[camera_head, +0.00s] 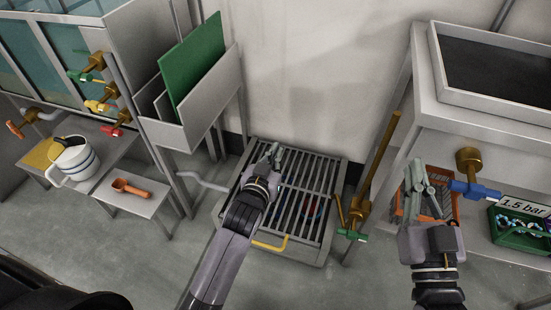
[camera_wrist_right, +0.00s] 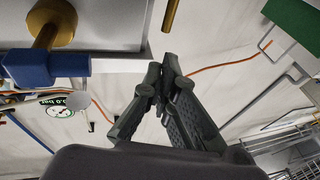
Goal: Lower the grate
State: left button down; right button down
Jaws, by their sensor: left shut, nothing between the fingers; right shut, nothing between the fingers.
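The grate (camera_head: 303,190) is a set of grey parallel bars in a metal frame, low at the wall in the middle of the head view. A yellow handle (camera_head: 270,243) sits at its front edge. My left gripper (camera_head: 273,152) is shut and empty, over the far left part of the grate; whether it touches the bars I cannot tell. My left arm hides part of the grate's left side. My right gripper (camera_head: 424,172) is shut and empty, in front of the right-hand table. Its closed fingertips show in the right wrist view (camera_wrist_right: 164,66).
A brass pipe with a green-handled valve (camera_head: 352,235) stands right of the grate. A blue-handled valve (camera_head: 475,189), an orange crate (camera_head: 443,206) and a green tray (camera_head: 522,236) are at the right. A bench (camera_head: 150,201) with an orange scoop (camera_head: 130,188) stands left. The front floor is clear.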

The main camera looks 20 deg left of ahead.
pick_arm(q)
jog(key=shift+s+f, duration=0.2)
pick_arm(e)
jog(key=shift+s+r+t, duration=0.15)
jog(key=shift+r+t, duration=0.25)
jog(key=shift+r, duration=0.25)
pick_arm(q)
jog(key=shift+f, duration=0.1)
